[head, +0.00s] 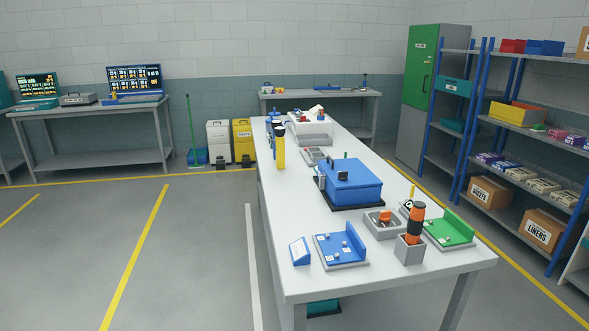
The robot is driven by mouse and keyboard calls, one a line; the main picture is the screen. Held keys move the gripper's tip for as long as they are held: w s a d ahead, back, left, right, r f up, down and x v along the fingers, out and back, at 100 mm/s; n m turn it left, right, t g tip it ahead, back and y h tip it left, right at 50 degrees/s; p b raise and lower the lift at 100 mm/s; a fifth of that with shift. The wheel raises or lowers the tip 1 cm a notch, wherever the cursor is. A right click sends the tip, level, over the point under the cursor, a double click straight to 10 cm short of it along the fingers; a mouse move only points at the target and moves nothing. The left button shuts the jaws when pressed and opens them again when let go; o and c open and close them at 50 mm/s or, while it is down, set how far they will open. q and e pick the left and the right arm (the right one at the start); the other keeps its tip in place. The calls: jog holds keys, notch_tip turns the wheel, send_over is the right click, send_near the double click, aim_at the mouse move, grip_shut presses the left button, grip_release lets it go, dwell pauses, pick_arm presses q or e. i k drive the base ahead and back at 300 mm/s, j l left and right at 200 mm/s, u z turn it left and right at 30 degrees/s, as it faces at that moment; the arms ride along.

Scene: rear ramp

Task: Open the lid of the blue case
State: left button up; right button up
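The blue case (351,181) sits on the long light-grey table (275,217), right of the picture's middle. Its lid looks shut, with a small dark handle or latch on top. It rests on a dark base or mat. Neither of my grippers shows in the head view.
In front of the case are a blue fixture (341,249), a green fixture (449,229), a grey tray (384,223) and a holder with an orange-black tool (412,235). A yellow bottle (280,148) stands behind left. Shelves (520,130) line the right. Floor left of the table is clear.

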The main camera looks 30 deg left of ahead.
aim_at(360, 175)
jog(key=u, duration=0.75)
